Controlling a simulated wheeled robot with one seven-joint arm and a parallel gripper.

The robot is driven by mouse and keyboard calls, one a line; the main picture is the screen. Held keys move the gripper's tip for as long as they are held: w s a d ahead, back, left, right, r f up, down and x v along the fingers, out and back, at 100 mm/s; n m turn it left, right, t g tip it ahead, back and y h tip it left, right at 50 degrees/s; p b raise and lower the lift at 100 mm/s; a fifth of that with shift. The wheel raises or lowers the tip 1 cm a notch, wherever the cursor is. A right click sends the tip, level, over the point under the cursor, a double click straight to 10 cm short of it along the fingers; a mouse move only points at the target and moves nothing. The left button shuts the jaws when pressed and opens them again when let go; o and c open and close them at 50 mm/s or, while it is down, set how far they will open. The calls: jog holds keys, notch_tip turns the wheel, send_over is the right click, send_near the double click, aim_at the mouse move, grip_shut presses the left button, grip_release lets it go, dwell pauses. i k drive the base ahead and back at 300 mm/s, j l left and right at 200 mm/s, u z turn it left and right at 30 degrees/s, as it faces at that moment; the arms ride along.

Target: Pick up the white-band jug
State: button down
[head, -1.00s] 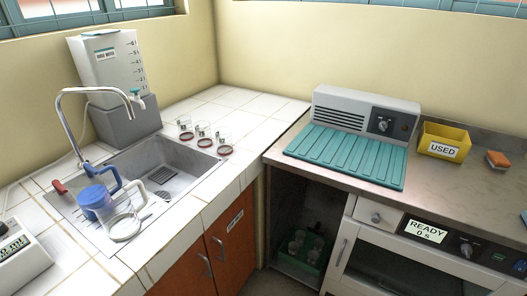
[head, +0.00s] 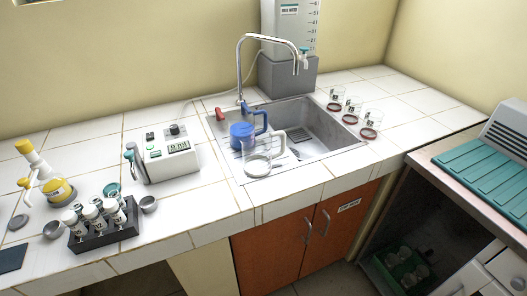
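Two jugs stand close together on the left part of the sink, on its drainer side. The white-band jug (head: 257,164) is clear with a white band and a pale handle on its right, nearer the front edge. The blue-band jug (head: 241,131) has a blue band and blue handle, and stands just behind and left of it. The white jug's handle partly overlaps the blue jug's handle area in this view. My gripper is not in view.
The sink (head: 310,125) has a tall curved tap (head: 240,62) behind the jugs. A meter box (head: 169,156) stands to their left, then a dark vial rack (head: 106,229). Several small glass beakers (head: 353,106) stand right of the basin. White counter between the meter and sink is clear.

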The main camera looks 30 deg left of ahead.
aim_at(256, 141)
jog(key=i+l+u, duration=0.2)
jog(key=i, duration=0.35)
jog(key=i+j+u, duration=0.15)
jog(key=u, duration=1.35)
jog(key=i+l, duration=0.15)
jog(key=i, duration=0.15)
